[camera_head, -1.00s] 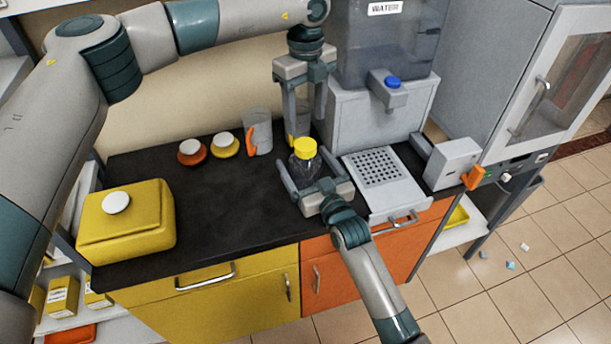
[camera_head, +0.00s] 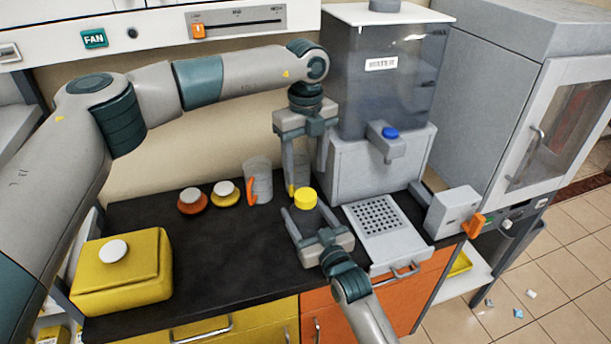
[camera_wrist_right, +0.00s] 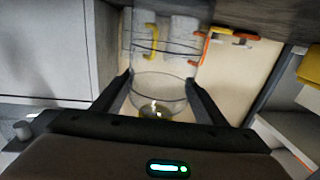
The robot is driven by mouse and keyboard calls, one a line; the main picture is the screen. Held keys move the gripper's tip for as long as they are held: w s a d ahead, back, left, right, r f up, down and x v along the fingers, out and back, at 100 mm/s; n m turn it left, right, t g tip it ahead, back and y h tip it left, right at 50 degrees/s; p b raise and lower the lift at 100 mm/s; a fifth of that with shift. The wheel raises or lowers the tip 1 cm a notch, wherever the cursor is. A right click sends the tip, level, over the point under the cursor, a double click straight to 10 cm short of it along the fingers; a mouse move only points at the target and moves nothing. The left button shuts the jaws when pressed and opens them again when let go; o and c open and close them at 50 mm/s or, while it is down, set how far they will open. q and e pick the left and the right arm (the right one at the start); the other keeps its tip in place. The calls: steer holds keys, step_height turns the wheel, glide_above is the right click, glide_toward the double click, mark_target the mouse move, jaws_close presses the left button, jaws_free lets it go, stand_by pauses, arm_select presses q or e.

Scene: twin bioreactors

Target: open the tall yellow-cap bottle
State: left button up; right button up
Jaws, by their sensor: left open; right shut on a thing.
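The tall bottle with a yellow cap (camera_head: 305,198) stands between the fingers of my right gripper (camera_head: 305,216), over the dark counter. In the right wrist view the clear bottle body (camera_wrist_right: 160,90) shows between the two fingers of my right gripper (camera_wrist_right: 159,80), which is shut on it. The cap is on the bottle. My left gripper (camera_head: 306,178) points down above and just behind the cap in the picture, with its fingers apart and nothing between them. I cannot tell whether the bottle's base touches the counter.
Beakers with orange (camera_head: 251,190) and yellow handles stand behind the bottle. A water dispenser (camera_head: 385,70) with a perforated tray (camera_head: 378,215) is close on the right. Orange (camera_head: 191,200) and yellow (camera_head: 225,194) lids and a yellow box (camera_head: 120,275) are on the left. The middle counter is clear.

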arm_select(q)
steer(key=m, duration=0.6)
steer(key=shift+m, duration=0.3)
steer(key=m, duration=1.4)
steer(key=shift+m, duration=0.3)
steer(key=m, duration=2.1)
steer(key=shift+m, duration=0.4)
steer(key=m, duration=0.4)
steer(key=shift+m, duration=0.4)
